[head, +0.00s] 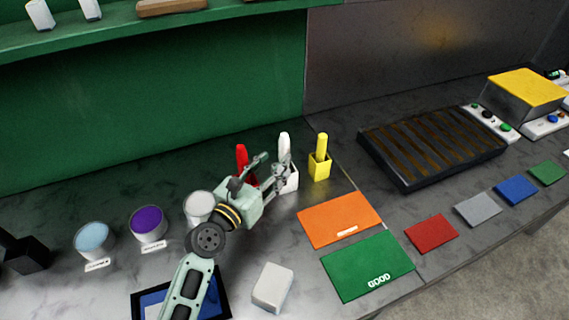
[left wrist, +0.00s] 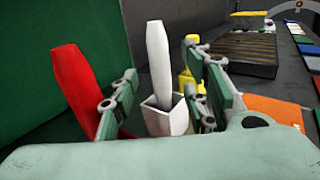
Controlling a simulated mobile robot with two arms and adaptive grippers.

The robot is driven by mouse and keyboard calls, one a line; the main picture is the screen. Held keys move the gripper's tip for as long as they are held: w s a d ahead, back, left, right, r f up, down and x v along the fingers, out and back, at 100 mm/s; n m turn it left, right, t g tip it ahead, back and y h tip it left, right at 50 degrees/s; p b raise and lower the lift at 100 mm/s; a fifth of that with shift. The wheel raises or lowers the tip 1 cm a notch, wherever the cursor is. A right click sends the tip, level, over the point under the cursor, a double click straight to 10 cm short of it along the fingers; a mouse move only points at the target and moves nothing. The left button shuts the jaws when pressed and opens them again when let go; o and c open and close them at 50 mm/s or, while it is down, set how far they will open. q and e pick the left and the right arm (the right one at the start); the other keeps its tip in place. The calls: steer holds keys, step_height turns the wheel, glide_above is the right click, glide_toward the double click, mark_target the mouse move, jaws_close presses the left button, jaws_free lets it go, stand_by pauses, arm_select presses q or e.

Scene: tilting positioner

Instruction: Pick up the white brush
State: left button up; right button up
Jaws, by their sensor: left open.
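The white brush (head: 284,146) stands upright in a white square holder (head: 291,182) on the bench. In the left wrist view the white brush (left wrist: 159,64) rises from its white holder (left wrist: 166,118), between my gripper's fingers in the picture. My left gripper (head: 271,172) is open, close in front of the brush, with its fingers pointing at it. The fingers also show in the left wrist view (left wrist: 160,97). Whether they reach around the brush, I cannot tell. The lower brush is hidden inside the holder. My right gripper is not in view.
A red brush (head: 241,158) stands just left, partly behind my gripper. A yellow brush (head: 321,146) in a yellow holder (head: 319,168) stands just right. Cups of paint (head: 148,221) are at left. An orange mat (head: 339,219), a green mat (head: 367,266) and a white block (head: 272,287) lie nearer.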

mark_target(281, 154)
arm_select(q)
steer(key=x, duration=0.6)
steer(key=shift+w, duration=0.15)
steer(key=shift+c, duration=0.5)
jaws_close()
